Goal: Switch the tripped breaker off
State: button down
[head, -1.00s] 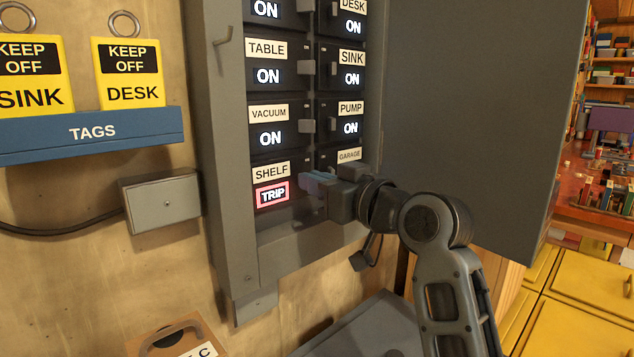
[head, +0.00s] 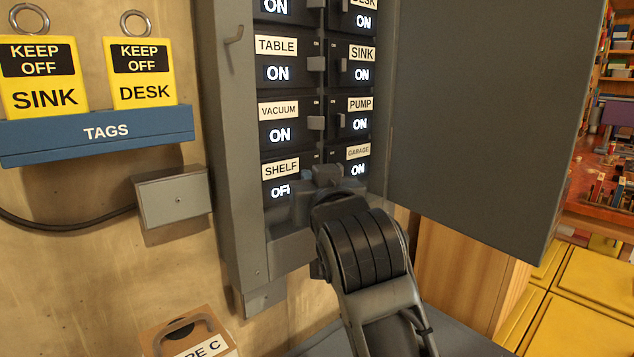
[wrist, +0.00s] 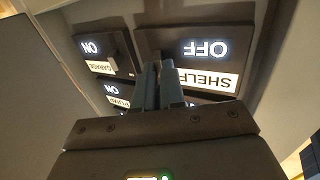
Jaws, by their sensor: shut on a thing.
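The SHELF breaker (head: 281,177) is at the bottom of the left column in the grey breaker panel, and its display reads OFF. In the wrist view the SHELF breaker (wrist: 205,60) appears upside down, also reading OFF. My gripper (head: 306,196) is at the SHELF breaker's right side in the head view, partly covering its display. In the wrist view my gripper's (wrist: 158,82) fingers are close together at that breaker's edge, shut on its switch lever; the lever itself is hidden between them.
The GARAGE breaker (head: 358,165) sits just right of my gripper and reads ON. The other readable breakers show ON. The open panel door (head: 490,110) stands to the right. Yellow KEEP OFF tags hang over a blue TAGS holder (head: 90,135) at the left.

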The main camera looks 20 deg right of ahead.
jog(key=shift+a+h, duration=0.1)
jog(key=shift+h, duration=0.2)
jog(key=c, duration=1.2)
grip_release()
